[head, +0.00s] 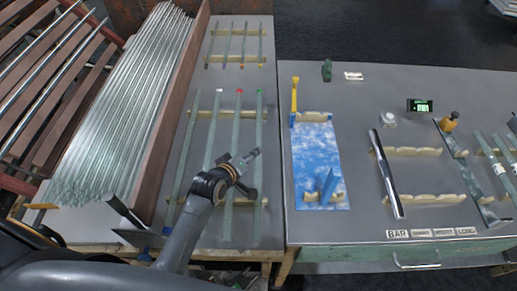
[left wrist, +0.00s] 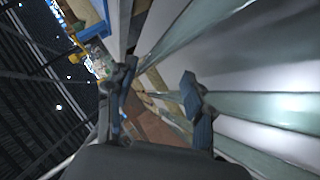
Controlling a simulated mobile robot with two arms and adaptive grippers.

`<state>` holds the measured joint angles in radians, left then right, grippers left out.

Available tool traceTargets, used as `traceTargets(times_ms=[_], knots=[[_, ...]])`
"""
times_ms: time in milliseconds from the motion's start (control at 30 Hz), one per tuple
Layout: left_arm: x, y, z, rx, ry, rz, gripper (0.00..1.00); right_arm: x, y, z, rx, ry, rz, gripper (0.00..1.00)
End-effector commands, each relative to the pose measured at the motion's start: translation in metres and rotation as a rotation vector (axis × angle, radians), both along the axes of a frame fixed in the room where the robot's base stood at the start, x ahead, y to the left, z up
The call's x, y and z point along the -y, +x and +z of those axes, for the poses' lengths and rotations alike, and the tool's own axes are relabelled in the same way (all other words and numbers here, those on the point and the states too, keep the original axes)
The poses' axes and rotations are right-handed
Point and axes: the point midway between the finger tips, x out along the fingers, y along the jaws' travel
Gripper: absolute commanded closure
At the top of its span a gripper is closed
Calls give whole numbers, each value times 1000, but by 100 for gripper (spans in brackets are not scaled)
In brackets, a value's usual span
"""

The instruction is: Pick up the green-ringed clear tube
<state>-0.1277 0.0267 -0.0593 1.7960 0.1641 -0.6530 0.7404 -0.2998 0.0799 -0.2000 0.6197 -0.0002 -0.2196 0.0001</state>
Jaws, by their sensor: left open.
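The green-ringed clear tube (head: 258,125) is the rightmost long tube on the left table in the head view, with its green ring at the far end. My left gripper (head: 256,172) is open, its fingers at this tube's lower half. In the left wrist view a clear tube (left wrist: 198,28) runs between the open fingers (left wrist: 160,85) or just behind them; I cannot tell which. It looks like the tube nearest the table's right edge, but no ring shows there. Nothing is visibly gripped. My right gripper is not in view.
A red-ringed tube (head: 237,120) and a white-ringed tube (head: 215,120) lie parallel to the left on wooden supports. A brown divider (head: 173,115) and a stack of rods (head: 125,110) stand further left. The right table holds a blue board (head: 315,160) and a dark bar (head: 385,175).

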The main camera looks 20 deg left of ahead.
Motion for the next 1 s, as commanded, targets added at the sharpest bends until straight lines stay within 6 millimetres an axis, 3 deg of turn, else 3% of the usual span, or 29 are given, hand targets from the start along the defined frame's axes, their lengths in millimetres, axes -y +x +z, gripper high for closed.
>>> traceTargets(times_ms=[500, 800, 1000], knots=[[8, 46, -28, 1, 0, -1, 48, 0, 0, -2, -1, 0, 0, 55], [8, 48, -29, 1, 0, -1, 48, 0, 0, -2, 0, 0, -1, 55], [8, 48, -29, 1, 0, 0, 88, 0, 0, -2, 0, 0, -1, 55]])
